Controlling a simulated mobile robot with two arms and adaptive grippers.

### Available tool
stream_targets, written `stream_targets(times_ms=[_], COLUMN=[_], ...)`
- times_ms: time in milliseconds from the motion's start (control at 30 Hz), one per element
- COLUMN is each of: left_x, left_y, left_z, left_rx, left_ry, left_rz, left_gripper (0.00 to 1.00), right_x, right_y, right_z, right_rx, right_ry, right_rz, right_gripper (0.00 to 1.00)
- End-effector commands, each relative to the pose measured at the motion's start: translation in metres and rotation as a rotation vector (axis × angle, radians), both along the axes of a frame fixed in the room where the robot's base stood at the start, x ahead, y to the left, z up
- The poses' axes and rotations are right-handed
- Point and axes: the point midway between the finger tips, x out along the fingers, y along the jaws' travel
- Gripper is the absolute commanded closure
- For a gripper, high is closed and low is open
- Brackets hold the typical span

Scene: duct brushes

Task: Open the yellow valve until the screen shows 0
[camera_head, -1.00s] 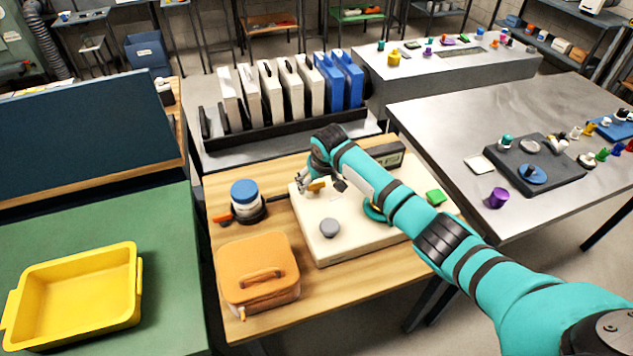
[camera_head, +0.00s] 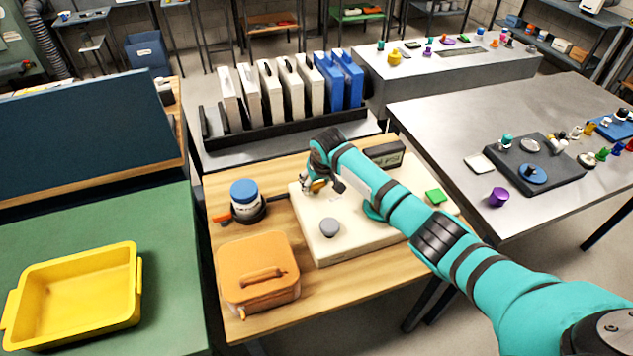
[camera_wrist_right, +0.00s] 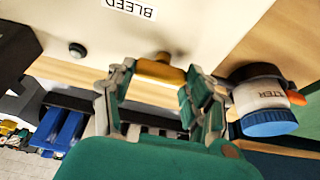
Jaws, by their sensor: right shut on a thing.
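The yellow valve (camera_head: 319,186) sits at the back left of a cream panel (camera_head: 338,237) on the wooden table. My right gripper (camera_head: 310,184) is at the valve. In the right wrist view its two fingers (camera_wrist_right: 158,80) are on either side of the yellow handle (camera_wrist_right: 160,72), shut on it. The panel carries a label reading "BLEED" in the wrist view. A dark box (camera_head: 384,154), possibly the screen, stands at the panel's back edge; no reading can be made out. My left gripper is not in view.
A blue-capped white filter jar (camera_head: 245,195) stands left of the panel, close to the gripper in the wrist view (camera_wrist_right: 265,105). An orange case (camera_head: 258,270) lies in front. A grey knob (camera_head: 330,227) and green button (camera_head: 435,196) are on the panel. Upright cases stand behind.

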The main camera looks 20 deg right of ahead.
Motion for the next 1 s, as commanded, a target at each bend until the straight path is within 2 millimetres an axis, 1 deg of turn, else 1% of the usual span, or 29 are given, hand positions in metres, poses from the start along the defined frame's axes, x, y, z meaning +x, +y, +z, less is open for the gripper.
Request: stream_targets(times_ms=[167, 367, 667, 867, 1000], left_x=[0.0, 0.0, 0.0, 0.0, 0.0], left_y=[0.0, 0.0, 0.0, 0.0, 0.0], left_z=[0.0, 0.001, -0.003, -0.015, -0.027], left_rx=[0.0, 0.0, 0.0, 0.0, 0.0], left_ry=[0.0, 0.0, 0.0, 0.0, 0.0], left_rz=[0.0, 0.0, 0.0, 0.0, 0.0], left_gripper=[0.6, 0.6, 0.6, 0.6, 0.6], right_x=[0.0, 0.0, 0.0, 0.001, 0.002], right_y=[0.0, -0.001, -0.002, -0.003, -0.003], right_z=[0.0, 0.0, -0.002, -0.003, -0.004], right_rx=[0.0, 0.001, 0.002, 0.003, 0.002], right_ry=[0.001, 0.002, 0.001, 0.0, -0.001], right_rz=[0.021, 0.105, 0.352, 0.542, 0.675], right_gripper=[0.8, 0.8, 0.8, 0.8, 0.8])
